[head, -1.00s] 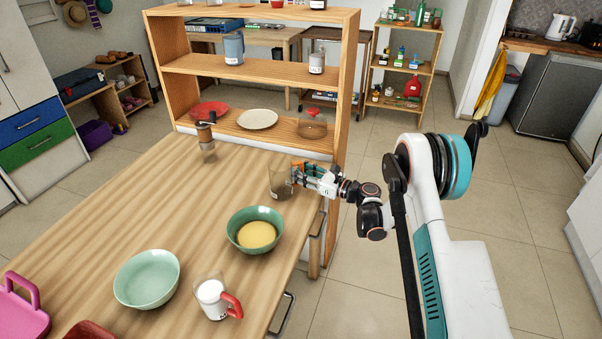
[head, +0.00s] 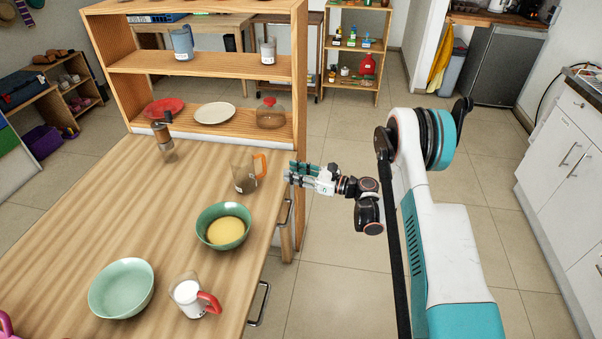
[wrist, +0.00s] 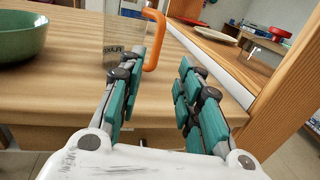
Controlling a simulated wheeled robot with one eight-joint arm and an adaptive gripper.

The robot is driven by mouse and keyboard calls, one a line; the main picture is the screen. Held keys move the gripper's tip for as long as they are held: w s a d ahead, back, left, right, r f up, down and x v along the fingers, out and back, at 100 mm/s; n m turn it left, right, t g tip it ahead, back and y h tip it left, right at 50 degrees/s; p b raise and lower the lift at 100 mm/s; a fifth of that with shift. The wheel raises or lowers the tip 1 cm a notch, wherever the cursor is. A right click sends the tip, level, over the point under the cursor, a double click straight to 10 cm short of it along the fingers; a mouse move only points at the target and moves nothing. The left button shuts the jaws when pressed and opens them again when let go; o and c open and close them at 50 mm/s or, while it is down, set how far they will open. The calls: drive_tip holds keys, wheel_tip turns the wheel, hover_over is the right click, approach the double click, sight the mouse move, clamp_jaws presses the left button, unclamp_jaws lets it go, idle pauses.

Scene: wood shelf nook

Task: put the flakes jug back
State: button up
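A clear jug (head: 243,178) with an orange handle stands upright on the wooden table, near its right edge. In the wrist view, the jug (wrist: 122,38) shows a dark-lettered label, too small to read surely, and its orange handle faces right. My gripper (head: 290,173) is just right of the jug, past the table edge and apart from the handle. In the wrist view, my gripper (wrist: 160,68) is open, with nothing between its fingers. The jug and handle lie ahead, behind the left finger.
A wooden shelf unit (head: 200,64) stands behind the table, holding a red plate (head: 163,107), a cream plate (head: 214,113), a jar (head: 270,115) and other vessels. A green bowl (head: 207,240) and a red-handled mug (head: 188,292) stand nearer. Floor to the right is clear.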

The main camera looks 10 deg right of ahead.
wheel_tip(320, 180, up, 12)
drive_tip(key=s+a+n+g+h, duration=0.2)
drive_tip(key=n+h, duration=0.1)
drive_tip(key=n, duration=0.2)
drive_tip(key=s+d+r+n+h, duration=0.1)
drive_tip(key=s+r+n+h, duration=0.4)
drive_tip(key=s+r, duration=0.5)
drive_tip(key=s+d+n+h, duration=0.2)
drive_tip(key=s+d+n, duration=0.1)
drive_tip(key=s, duration=0.6)
drive_tip(key=s+d+r+n+h, duration=0.1)
drive_tip(key=s+d+n+h, duration=0.1)
drive_tip(key=s+n, duration=0.4)
drive_tip(key=s+d+r+n+h, duration=0.1)
drive_tip(key=s+d+n+h, duration=0.2)
drive_tip(key=s, duration=1)
drive_tip(key=shift+s+d+n, duration=0.2)
drive_tip(key=shift+d+n, duration=0.75)
drive_tip(key=shift+n, duration=0.25)
drive_tip(key=shift+a, duration=0.1)
